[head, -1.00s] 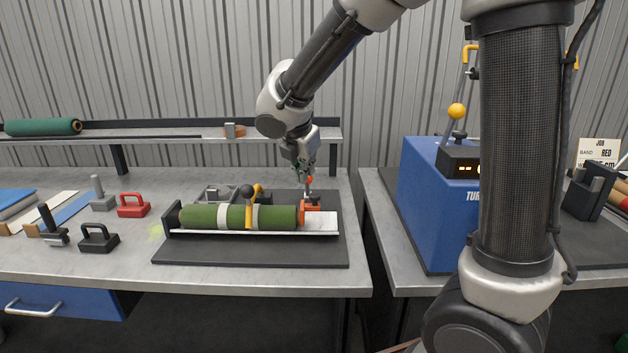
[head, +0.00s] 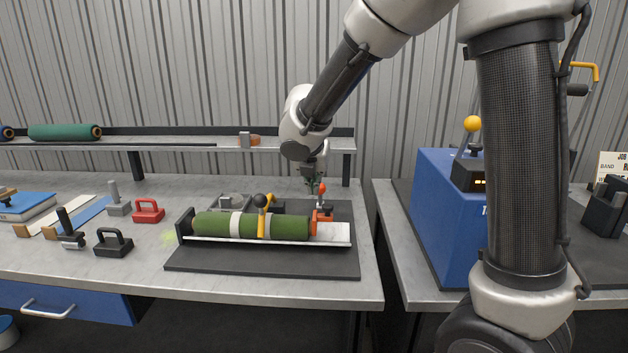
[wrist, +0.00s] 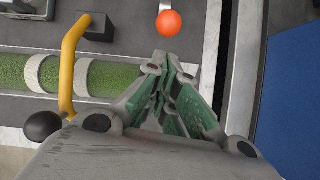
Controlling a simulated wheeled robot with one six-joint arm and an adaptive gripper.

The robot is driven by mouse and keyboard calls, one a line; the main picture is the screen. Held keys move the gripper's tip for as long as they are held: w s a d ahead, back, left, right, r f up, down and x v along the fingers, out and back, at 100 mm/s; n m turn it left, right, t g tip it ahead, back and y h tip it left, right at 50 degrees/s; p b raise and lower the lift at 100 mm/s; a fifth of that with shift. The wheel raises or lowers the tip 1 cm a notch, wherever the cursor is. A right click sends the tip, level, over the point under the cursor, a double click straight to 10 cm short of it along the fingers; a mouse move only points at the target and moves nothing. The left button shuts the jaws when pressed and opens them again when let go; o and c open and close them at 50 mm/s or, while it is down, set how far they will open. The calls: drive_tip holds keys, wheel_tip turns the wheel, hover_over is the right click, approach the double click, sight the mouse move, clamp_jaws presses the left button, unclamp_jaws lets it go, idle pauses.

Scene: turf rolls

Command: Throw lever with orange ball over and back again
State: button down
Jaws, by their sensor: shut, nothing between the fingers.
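In the wrist view the ball (wrist: 169,22) lies just beyond the fingertips, with a gap showing. A second lever with a yellow-orange ball (head: 472,124) stands on the blue machine (head: 435,205) to the right.
A yellow bent handle with a black knob (head: 260,201) crosses the roll. The roll lies in a metal trough (head: 333,232) on a dark mat (head: 262,264). Handled blocks, one red (head: 148,211), stand left. A shelf (head: 190,147) runs behind. A gap separates the two benches.

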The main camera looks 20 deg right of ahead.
drive_tip(key=x, duration=0.6)
idle(0.3)
drive_tip(key=shift+w+d+r, duration=0.1)
drive_tip(key=shift+w+r, duration=0.3)
drive_tip(key=shift+r, duration=0.1)
drive_tip(key=w+d+r, duration=0.3)
drive_tip(key=w+r, duration=0.2)
drive_tip(key=w, duration=0.5)
drive_tip(key=shift+w+d, duration=0.15)
drive_tip(key=shift+d, duration=0.1)
drive_tip(key=shift+w, duration=0.15)
drive_tip(key=shift+w+d+f, duration=0.1)
drive_tip(key=shift+w+d, duration=0.15)
drive_tip(key=shift+w, duration=0.25)
drive_tip(key=shift+w+d, duration=0.2)
drive_tip(key=shift+w, duration=0.3)
idle(1.5)
